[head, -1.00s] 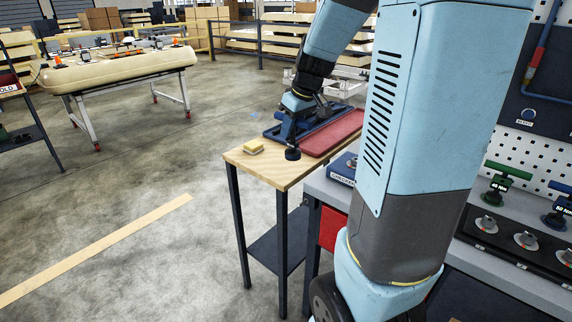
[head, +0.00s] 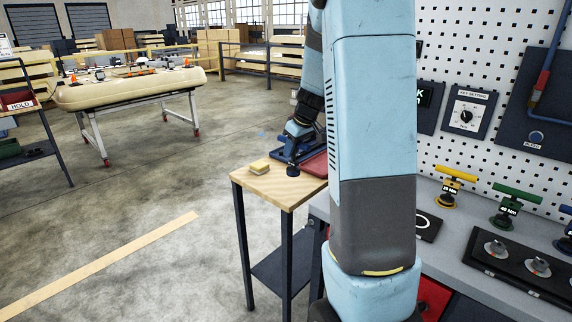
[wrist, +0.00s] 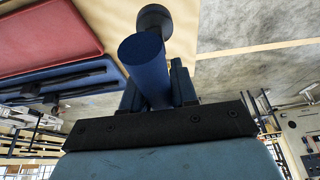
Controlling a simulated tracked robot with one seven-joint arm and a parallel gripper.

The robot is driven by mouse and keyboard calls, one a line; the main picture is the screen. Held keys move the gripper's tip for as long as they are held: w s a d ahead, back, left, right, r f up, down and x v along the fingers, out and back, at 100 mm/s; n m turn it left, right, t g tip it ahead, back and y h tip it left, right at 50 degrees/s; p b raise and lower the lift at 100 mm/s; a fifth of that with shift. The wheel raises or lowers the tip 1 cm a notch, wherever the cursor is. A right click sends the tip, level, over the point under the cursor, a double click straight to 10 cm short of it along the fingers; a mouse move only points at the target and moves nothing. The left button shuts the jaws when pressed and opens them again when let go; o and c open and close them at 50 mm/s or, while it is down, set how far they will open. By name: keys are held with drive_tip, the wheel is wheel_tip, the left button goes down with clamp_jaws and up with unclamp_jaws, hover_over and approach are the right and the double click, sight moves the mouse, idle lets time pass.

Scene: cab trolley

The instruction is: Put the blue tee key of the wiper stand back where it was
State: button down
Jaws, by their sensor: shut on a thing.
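My gripper (head: 297,140) is above the far part of a small wood-topped stand (head: 268,186), partly hidden behind my arm. In the wrist view its fingers (wrist: 158,88) are shut on a blue cylindrical piece (wrist: 145,62), which looks like the tee key. A dark round end (wrist: 154,19) shows beyond it; the head view also shows a dark round end (head: 293,170) low beside the gripper. Whether it touches the wood cannot be told. A blue tray (wrist: 75,72) with black wiper-like parts lies beside the gripper.
A red mat (wrist: 45,35) lies beside the tray. On the grey bench (head: 455,245) at right stand yellow (head: 456,174) and green (head: 516,192) tee keys.

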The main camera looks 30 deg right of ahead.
drive_tip(key=shift+w+d+x, duration=0.1)
drive_tip(key=shift+d+x, duration=0.15)
drive_tip(key=shift+x, duration=1)
drive_tip(key=shift+w+d+x, duration=0.15)
drive_tip(key=shift+d+x, duration=0.15)
drive_tip(key=shift+x, duration=0.95)
drive_tip(key=shift+w+d+x, duration=0.1)
drive_tip(key=shift+d+x, duration=0.15)
drive_tip(key=shift+x, duration=1.05)
drive_tip(key=c, duration=0.9)
unclamp_jaws()
drive_tip(key=shift+r, duration=0.1)
drive_tip(key=v, duration=1.2)
drive_tip(key=s+a+r+m, duration=0.1)
drive_tip(key=s+a+r, duration=0.3)
drive_tip(key=s+a, duration=0.25)
drive_tip(key=s+a+r+m, duration=0.1)
drive_tip(key=s+a+r, duration=0.4)
drive_tip(key=s, duration=0.3)
drive_tip(key=s+a, duration=0.2)
drive_tip(key=s, duration=0.3)
drive_tip(key=s+a+m+t+h, duration=0.1)
drive_tip(key=s+a, duration=0.1)
drive_tip(key=s, duration=0.3)
drive_tip(key=s+a+m, duration=0.1)
drive_tip(key=s+a, duration=0.1)
drive_tip(key=s, duration=0.4)
drive_tip(key=shift+s+a+f+t+h, duration=0.1)
drive_tip(key=shift+f+t+h, duration=0.05)
drive_tip(key=shift+t+h, duration=0.15)
